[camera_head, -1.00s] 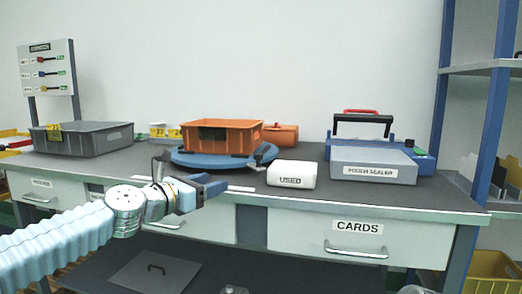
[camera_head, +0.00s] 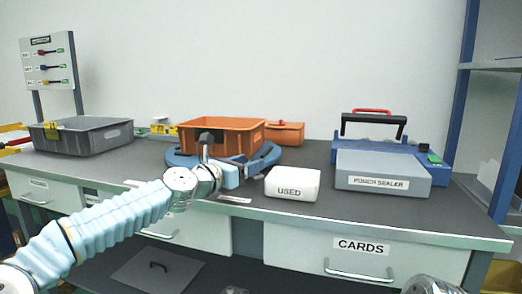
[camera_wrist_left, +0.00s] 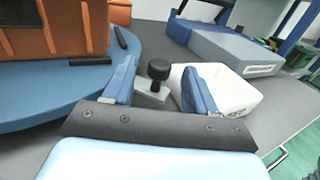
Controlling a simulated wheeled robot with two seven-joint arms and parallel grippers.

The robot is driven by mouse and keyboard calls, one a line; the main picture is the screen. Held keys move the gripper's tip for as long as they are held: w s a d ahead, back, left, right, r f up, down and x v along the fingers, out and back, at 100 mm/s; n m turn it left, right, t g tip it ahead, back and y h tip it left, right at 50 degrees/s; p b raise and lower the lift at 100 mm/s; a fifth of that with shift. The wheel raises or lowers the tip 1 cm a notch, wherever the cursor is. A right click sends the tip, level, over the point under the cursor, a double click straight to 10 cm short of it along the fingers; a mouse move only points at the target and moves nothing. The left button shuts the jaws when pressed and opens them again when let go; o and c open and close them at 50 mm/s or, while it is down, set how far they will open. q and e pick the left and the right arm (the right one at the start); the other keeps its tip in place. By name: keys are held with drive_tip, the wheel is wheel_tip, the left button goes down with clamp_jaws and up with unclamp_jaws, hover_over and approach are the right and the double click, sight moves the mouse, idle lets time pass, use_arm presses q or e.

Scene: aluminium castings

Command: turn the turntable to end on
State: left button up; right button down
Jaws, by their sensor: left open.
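The turntable is a blue disc (camera_head: 180,160) on the bench, also seen in the left wrist view (camera_wrist_left: 25,110). An orange crate (camera_head: 240,137) sits on it, its wall filling the upper left of the wrist view (camera_wrist_left: 35,42). My left gripper (camera_head: 262,163) is at the disc's right front edge. It is open, its two blue fingers apart in the wrist view (camera_wrist_left: 160,80). A black knob on a small grey block (camera_wrist_left: 158,70) shows between and beyond the fingers; I cannot tell whether they touch it. My right gripper is not in view.
A white bin marked USED (camera_head: 292,184) stands just right of the gripper. A pouch sealer (camera_head: 382,168) is farther right. The bench front (camera_head: 130,178) is mostly clear.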

use_arm(q)
drive_tip(key=p+x, duration=0.1)
drive_tip(key=x, duration=0.3)
drive_tip(key=shift+w+d+r+p, duration=0.15)
drive_tip(key=shift+w+d+p, duration=0.05)
drive_tip(key=shift+d+p, duration=0.1)
drive_tip(key=shift+w+d, duration=0.3)
drive_tip(key=shift+w, duration=0.1)
clamp_jaws()
